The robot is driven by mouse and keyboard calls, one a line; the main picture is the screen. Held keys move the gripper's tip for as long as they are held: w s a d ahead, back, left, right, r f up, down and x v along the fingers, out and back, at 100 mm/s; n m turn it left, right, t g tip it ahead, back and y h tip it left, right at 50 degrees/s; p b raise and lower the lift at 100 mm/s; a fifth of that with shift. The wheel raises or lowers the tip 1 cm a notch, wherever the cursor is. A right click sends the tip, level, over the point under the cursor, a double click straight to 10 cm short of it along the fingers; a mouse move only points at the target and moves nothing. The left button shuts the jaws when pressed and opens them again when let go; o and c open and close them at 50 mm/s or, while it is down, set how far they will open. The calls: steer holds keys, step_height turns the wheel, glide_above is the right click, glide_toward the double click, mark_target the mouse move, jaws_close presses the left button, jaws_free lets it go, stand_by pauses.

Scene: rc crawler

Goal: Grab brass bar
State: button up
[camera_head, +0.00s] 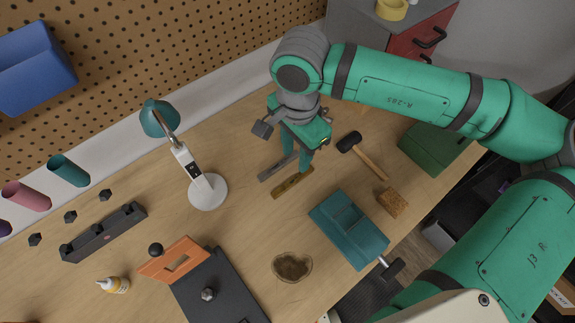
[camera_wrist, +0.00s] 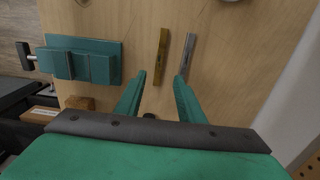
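The brass bar (camera_head: 291,185) lies on the wooden workbench beside a similar grey metal bar (camera_head: 277,168). In the wrist view the brass bar (camera_wrist: 162,52) is ahead of the gap between my fingertips, and the grey bar (camera_wrist: 187,52) is to its right, by the right fingertip. My gripper (camera_head: 303,163) points down close to the bars' near ends; it also shows in the wrist view (camera_wrist: 160,77). Its green fingers are apart with nothing held between them. I cannot tell the exact height of the fingertips above the bench.
A hammer (camera_head: 365,158) lies to the right of my gripper, near a brown block (camera_head: 392,202). A teal vise (camera_head: 348,229) stands at the bench's front edge. A lamp (camera_head: 207,190) stands left of the bars. A green box (camera_head: 433,147) is at right. Bare bench surrounds the bars.

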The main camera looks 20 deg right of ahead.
glide_above(295, 180)
steer(key=f, duration=0.5)
steer(key=shift+w+f, duration=0.25)
steer(key=shift+f, duration=0.05)
steer(key=shift+s+f, duration=0.15)
steer(key=shift+f, duration=2.3)
jaws_close()
